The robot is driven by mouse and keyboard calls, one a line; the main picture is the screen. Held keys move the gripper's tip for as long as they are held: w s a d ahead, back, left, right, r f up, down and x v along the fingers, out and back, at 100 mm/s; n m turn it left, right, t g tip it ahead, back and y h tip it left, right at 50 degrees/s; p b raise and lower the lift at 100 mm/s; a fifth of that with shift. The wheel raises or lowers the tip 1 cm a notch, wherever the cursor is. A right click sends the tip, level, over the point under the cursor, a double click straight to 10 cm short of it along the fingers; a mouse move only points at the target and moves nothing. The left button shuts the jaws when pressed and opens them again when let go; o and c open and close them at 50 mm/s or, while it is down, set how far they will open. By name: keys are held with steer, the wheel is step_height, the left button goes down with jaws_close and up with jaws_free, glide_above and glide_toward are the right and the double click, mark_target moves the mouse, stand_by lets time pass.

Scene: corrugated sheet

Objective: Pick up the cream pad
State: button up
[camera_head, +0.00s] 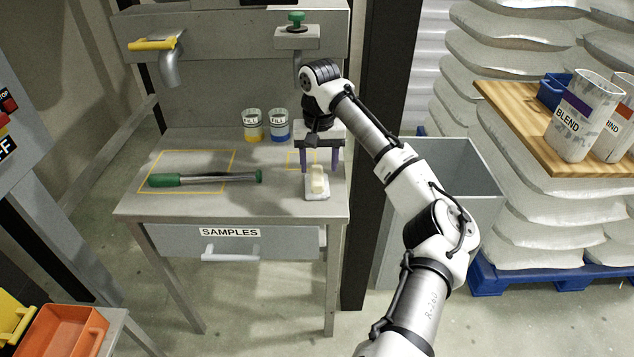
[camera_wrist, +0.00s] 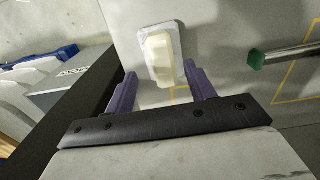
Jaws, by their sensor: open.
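The cream pad (camera_head: 318,179) is a small pale block on a white tray (camera_head: 317,196) near the front right of the grey workbench. In the wrist view the cream pad (camera_wrist: 158,56) lies on the same tray (camera_wrist: 178,40), ahead of the two purple fingers. My gripper (camera_head: 321,170) is open and points down at the bench by the pad. In the wrist view my gripper (camera_wrist: 162,82) has its fingers spread wider than the pad, with nothing between their tips that I can see held. How high the fingertips are above the bench I cannot tell.
A green-ended metal rod (camera_head: 215,179) lies left of the tray, across a yellow-outlined area. A yellow-banded cup (camera_head: 252,126) and a blue-banded cup (camera_head: 279,125) stand behind. A grey bin (camera_head: 462,165) stands right of the bench, past a dark post (camera_head: 372,120).

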mark_target(317, 173)
steer(key=f, duration=0.4)
steer(key=shift+a, duration=0.25)
steer(key=c, duration=1.1)
